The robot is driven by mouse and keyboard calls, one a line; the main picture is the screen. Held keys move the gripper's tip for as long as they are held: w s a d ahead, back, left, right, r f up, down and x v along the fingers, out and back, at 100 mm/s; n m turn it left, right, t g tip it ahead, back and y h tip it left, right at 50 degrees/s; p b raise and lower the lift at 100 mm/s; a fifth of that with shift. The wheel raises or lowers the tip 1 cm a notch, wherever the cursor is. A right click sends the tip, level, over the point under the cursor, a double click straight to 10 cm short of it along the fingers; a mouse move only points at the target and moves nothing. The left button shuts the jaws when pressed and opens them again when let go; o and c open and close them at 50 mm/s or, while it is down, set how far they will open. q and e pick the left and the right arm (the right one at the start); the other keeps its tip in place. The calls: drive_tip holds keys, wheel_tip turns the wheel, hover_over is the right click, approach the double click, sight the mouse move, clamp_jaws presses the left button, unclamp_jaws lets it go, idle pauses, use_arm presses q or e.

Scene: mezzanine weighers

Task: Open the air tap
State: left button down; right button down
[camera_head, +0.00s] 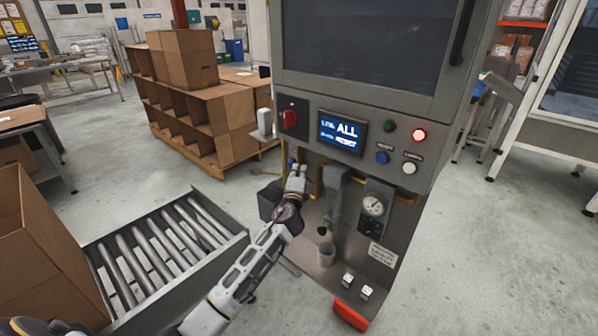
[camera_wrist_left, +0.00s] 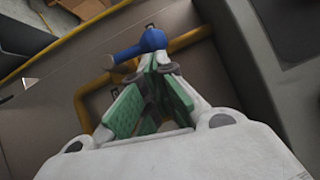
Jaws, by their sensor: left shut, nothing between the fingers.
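The air tap has a blue handle (camera_wrist_left: 150,41) on a yellow pipe (camera_wrist_left: 88,92) fixed to the grey machine panel. In the head view, a small bit of the blue handle (camera_head: 291,162) shows beside my left gripper (camera_head: 298,169), below the red rotary switch. The left wrist view shows the left gripper (camera_wrist_left: 159,64) with green-padded fingers closed together and nothing between them. Its fingertips are right by the blue handle and overlap its lower edge in the picture. I cannot tell whether they touch it. My right gripper is not in view.
The machine cabinet (camera_head: 330,105) carries a lit screen (camera_head: 342,132), a red switch (camera_head: 289,119), several buttons and a pressure gauge (camera_head: 375,206). A grey spout (camera_head: 336,197) hangs right of the gripper. A roller conveyor (camera_head: 160,250) and cardboard boxes stand left.

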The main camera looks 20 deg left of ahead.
use_arm(q)
drive_tip(key=shift+s, duration=0.15)
drive_tip(key=v, duration=1.1)
drive_tip(key=shift+s, duration=0.35)
drive_tip(key=shift+f, duration=0.1)
idle(0.4)
